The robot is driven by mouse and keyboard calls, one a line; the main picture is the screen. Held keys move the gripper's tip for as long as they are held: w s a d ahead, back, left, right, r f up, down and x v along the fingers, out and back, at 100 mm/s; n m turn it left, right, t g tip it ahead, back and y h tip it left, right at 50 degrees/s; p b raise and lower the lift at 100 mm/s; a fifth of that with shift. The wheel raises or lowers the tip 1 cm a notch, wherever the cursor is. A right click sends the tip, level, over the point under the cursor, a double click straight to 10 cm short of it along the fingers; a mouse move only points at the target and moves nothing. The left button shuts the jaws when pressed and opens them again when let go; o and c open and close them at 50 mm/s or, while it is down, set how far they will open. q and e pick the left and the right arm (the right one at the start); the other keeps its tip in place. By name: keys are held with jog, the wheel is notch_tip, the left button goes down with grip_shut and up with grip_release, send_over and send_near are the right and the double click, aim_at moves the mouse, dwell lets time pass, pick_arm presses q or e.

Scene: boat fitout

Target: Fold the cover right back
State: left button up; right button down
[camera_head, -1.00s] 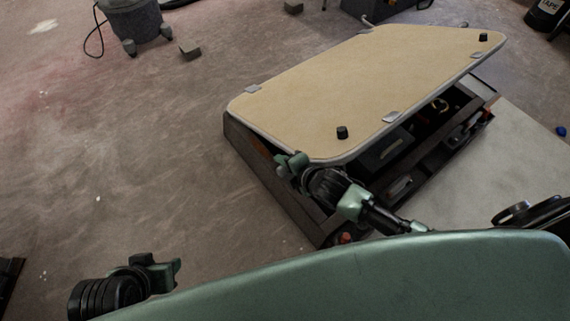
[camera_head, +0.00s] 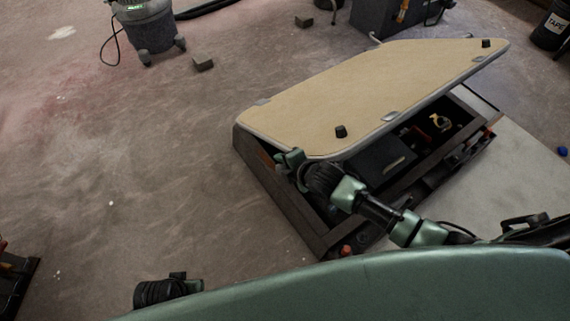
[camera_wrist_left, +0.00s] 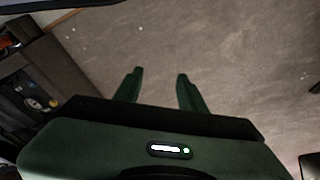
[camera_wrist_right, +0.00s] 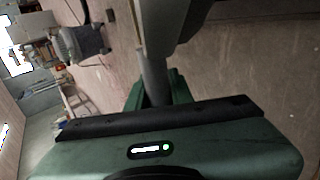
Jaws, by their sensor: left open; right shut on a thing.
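The cover (camera_head: 365,95) is a tan panel with a grey rim and black knobs. It is tilted up over a dark open box (camera_head: 285,205), its near edge raised and its far side lower. My right gripper (camera_head: 290,160) is at the cover's near left corner, shut on the cover's edge. In the right wrist view, the right gripper (camera_wrist_right: 158,90) has a grey edge between its fingers. My left gripper (camera_head: 180,280) is low at the left, away from the box. In the left wrist view, the left gripper (camera_wrist_left: 158,75) is open and empty above the floor.
Inside the box are a dark case (camera_head: 380,165) and several small items. A vacuum (camera_head: 150,28) and a small block (camera_head: 203,63) stand on the floor behind left. A dark cabinet (camera_head: 375,18) is behind the box.

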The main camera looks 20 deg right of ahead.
pick_arm(q)
jog(key=s+f+p, duration=0.3)
jog(key=s+f, duration=0.2)
jog(key=f, duration=0.5)
jog(key=shift+s+a+g, duration=0.2)
jog(key=shift+a+g, duration=0.1)
jog(key=shift+g, duration=0.1)
pick_arm(e)
jog(key=shift+w+a+r, duration=0.25)
jog(key=shift+w+r, duration=0.45)
jog(key=shift+r, duration=0.35)
jog(key=shift+w+a+r, duration=0.2)
jog(key=shift+w+r, duration=0.5)
jog(key=shift+r, duration=0.3)
pick_arm(q)
jog(key=shift+f, duration=0.1)
pick_arm(e)
jog(key=c, duration=1.3)
grip_release()
jog(key=shift+o, duration=0.2)
jog(key=shift+s+f, duration=0.1)
